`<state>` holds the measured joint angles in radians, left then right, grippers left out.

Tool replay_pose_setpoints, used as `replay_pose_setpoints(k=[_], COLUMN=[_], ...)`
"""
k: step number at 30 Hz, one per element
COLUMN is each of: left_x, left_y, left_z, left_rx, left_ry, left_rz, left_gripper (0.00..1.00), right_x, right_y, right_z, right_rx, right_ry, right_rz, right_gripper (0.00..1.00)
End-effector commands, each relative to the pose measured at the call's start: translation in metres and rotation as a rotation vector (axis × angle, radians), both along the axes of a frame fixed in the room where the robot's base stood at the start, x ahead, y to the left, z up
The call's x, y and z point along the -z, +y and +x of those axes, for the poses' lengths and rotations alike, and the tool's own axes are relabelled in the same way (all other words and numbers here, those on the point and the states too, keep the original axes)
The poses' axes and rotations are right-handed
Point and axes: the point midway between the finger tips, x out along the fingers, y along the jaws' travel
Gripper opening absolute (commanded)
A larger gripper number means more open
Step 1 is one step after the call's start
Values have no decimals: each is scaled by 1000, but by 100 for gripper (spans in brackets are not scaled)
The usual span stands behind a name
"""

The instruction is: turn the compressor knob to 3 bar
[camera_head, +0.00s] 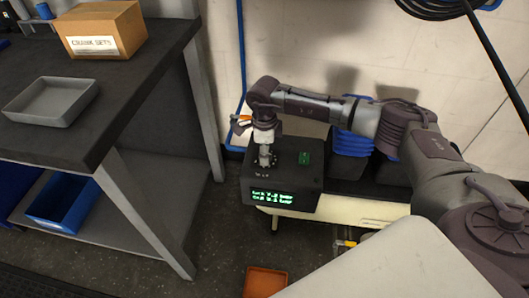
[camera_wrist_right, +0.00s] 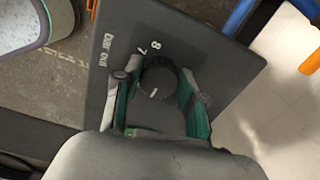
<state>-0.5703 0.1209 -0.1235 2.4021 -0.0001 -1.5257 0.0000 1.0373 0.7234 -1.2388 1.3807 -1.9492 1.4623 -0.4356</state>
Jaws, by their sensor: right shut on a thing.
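The compressor (camera_head: 283,185) is a dark box with a green lit display (camera_head: 272,197) on its front. My right gripper (camera_head: 265,160) reaches down onto its top. In the right wrist view the round black knob (camera_wrist_right: 157,82) has a white pointer line and sits between the fingers of my right gripper (camera_wrist_right: 158,92), which is shut on it. The display digits are too small to read surely. My left gripper is not in view.
A dark workbench (camera_head: 150,60) stands at the left with a grey tray (camera_head: 52,101) and a cardboard box (camera_head: 100,28). A blue bin (camera_head: 62,202) is on its lower shelf. An orange bin (camera_head: 266,282) is on the floor. A blue hose (camera_head: 240,80) runs down the wall.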

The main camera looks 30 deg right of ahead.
Motion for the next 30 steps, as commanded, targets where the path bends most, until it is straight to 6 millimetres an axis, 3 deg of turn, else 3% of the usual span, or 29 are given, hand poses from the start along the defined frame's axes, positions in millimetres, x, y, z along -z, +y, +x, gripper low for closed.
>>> replay_pose_setpoints(k=[21, 22, 26, 30], left_x=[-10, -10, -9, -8], left_y=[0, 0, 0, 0], left_z=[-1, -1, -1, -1], left_rx=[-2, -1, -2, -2], left_ry=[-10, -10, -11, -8], left_rz=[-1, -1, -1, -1], left_gripper=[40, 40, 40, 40], right_x=[-2, -2, -1, -1], right_y=[0, 0, 0, 0], right_z=[1, 1, 1, 0], right_rx=[-73, -73, -73, -73], right_ry=[-5, -5, -4, -3], right_rz=[2, 2, 1, 1], right_gripper=[6, 44, 66, 66])
